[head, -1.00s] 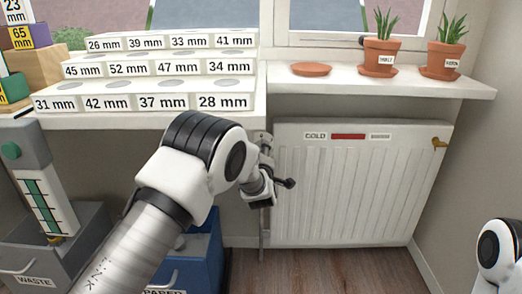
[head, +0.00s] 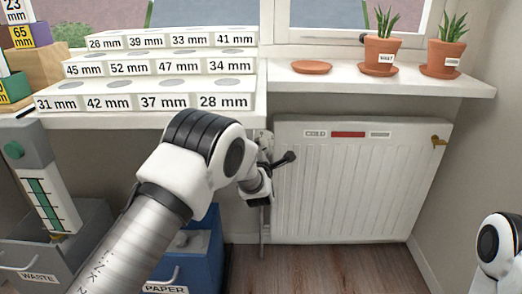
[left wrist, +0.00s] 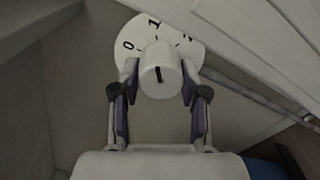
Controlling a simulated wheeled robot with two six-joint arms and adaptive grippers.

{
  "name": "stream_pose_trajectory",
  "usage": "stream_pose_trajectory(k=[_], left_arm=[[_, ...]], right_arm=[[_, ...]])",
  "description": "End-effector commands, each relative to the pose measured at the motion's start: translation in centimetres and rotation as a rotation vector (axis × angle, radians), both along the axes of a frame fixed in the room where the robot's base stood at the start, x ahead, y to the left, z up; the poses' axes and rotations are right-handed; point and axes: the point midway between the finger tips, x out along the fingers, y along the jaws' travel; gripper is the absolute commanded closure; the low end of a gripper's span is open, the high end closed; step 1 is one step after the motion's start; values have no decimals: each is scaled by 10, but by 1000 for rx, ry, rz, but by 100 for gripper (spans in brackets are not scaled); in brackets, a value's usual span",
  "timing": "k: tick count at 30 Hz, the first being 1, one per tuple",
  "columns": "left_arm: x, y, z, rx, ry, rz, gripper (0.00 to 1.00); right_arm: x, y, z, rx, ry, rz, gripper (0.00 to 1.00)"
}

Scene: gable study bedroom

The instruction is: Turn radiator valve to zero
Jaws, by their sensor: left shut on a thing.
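The radiator valve (left wrist: 159,76) is a pale round knob with a short dark mark on its face. Behind it is a white dial (left wrist: 128,31) with a 0 at the left, a 1 near the top and another, partly hidden number at the right. My left gripper (left wrist: 160,84) is shut on the knob, one finger on each side. In the head view my left gripper (head: 262,180) is at the left end of the white radiator (head: 345,190), and the knob is hidden. I cannot tell which number the mark lines up with. My right gripper is out of view.
A white sill (head: 395,84) with two potted plants (head: 380,54) (head: 443,57) and a terracotta saucer (head: 312,67) is above the radiator. A stepped label rack (head: 150,88) stands at the left. A blue paper bin (head: 203,262) and a grey waste bin (head: 35,258) are below.

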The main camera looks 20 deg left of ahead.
Motion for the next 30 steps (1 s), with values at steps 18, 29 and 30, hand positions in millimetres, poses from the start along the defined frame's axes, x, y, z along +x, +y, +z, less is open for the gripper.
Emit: stream_pose_trajectory(k=[18, 29, 30], left_arm=[[0, 0, -2, -556, -159, 0, 91], [0, 0, -3, -809, -231, 1, 91], [0, 0, -3, -827, -236, 1, 91]], right_arm=[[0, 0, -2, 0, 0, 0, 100], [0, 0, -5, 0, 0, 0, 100], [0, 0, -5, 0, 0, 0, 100]])
